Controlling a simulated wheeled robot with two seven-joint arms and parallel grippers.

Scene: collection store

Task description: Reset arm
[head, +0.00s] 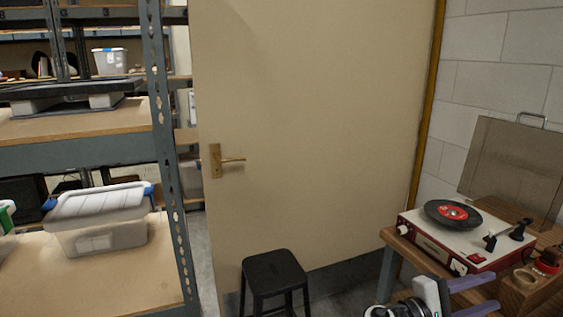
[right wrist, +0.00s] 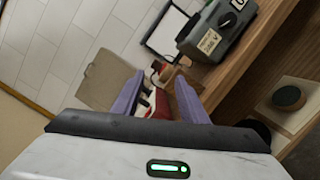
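My right gripper (head: 494,291) is low at the right in the head view, beside the wooden table. In the right wrist view its two purple fingers (right wrist: 158,88) are apart with nothing held between them. A cream and red record player (head: 438,246) stands on the table beyond the gripper, partly seen between the fingers in the right wrist view (right wrist: 157,105). A black record (head: 440,207) with a red label lies on it. A black arm-like part (head: 508,232) is at its right side; I cannot tell its exact position over the deck. My left gripper is not in view.
A black stool (head: 273,272) stands before the closed door (head: 310,130). Metal shelving (head: 168,150) with a lidded plastic box (head: 100,235) is at the left. The right wrist view shows a grey device (right wrist: 215,30) and a dark round object (right wrist: 288,97) on wooden surfaces.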

